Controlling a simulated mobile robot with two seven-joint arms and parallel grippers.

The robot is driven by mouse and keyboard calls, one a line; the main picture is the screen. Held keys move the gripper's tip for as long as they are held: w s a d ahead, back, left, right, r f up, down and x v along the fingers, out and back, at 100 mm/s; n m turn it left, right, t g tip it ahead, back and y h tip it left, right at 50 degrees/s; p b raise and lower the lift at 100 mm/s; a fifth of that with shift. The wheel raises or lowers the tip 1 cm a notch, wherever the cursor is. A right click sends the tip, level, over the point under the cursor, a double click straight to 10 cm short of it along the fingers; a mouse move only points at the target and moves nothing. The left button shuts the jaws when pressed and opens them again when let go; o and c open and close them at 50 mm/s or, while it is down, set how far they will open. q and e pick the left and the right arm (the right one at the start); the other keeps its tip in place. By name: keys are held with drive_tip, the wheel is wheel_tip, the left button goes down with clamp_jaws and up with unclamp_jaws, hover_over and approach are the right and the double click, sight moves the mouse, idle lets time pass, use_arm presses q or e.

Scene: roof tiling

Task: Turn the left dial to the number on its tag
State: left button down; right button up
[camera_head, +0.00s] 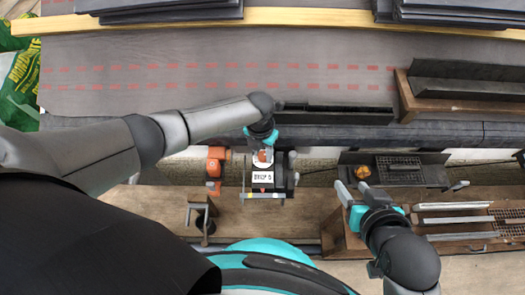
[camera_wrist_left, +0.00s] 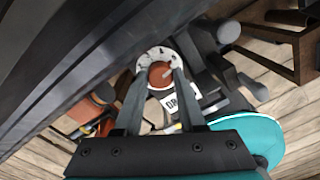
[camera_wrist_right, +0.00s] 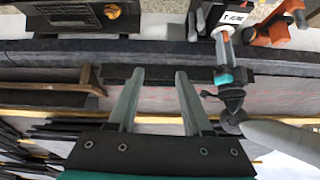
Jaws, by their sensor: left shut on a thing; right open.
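The dial (camera_wrist_left: 155,57) is a pale round face with dark marks and a red-brown knob (camera_wrist_left: 160,74) in its middle. My left gripper (camera_wrist_left: 160,76) is shut on the knob, one finger on each side. In the head view my left gripper (camera_head: 263,149) reaches down over the dial, covering part of it. A white tag (camera_head: 263,178) with dark lettering sits just below the dial; its number is too small to read surely. It shows partly in the left wrist view (camera_wrist_left: 180,103). My right gripper (camera_head: 355,196) is open and empty, well right of the dial.
An orange tool (camera_head: 215,160) stands left of the dial. A black case (camera_head: 400,170) lies to the right. A metal stand (camera_head: 203,214) is at the lower left. Dark slates (camera_head: 160,10) are stacked at the back, and a wooden rack (camera_head: 455,100) stands at right.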

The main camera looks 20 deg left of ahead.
sight(262, 154)
use_arm(q)
drive_tip(key=c, duration=0.5)
unclamp_jaws()
drive_tip(key=shift+r+p, duration=0.35)
drive_tip(key=shift+r, duration=0.2)
drive_tip(key=shift+r+p, duration=0.45)
drive_tip(key=shift+r, duration=0.3)
wheel_tip(262, 154, up, 3)
drive_tip(key=shift+a+f+p, duration=0.15)
drive_tip(key=shift+f+p, duration=0.05)
drive_tip(key=shift+p, duration=0.65)
use_arm(e)
drive_tip(key=s+d+g+h, duration=0.2)
drive_tip(key=s+d+g, duration=0.2)
use_arm(q)
wheel_tip(262, 154, up, 10)
drive_tip(key=p, duration=0.5)
drive_tip(key=shift+a, duration=0.2)
use_arm(e)
drive_tip(key=s+f+g, duration=0.1)
drive_tip(key=s+f, duration=0.2)
drive_tip(key=f, duration=0.9)
drive_tip(key=shift+d+f+g, duration=0.2)
drive_tip(key=shift+d+g, duration=0.2)
drive_tip(key=shift+d, duration=0.05)
drive_tip(key=shift+s, duration=0.1)
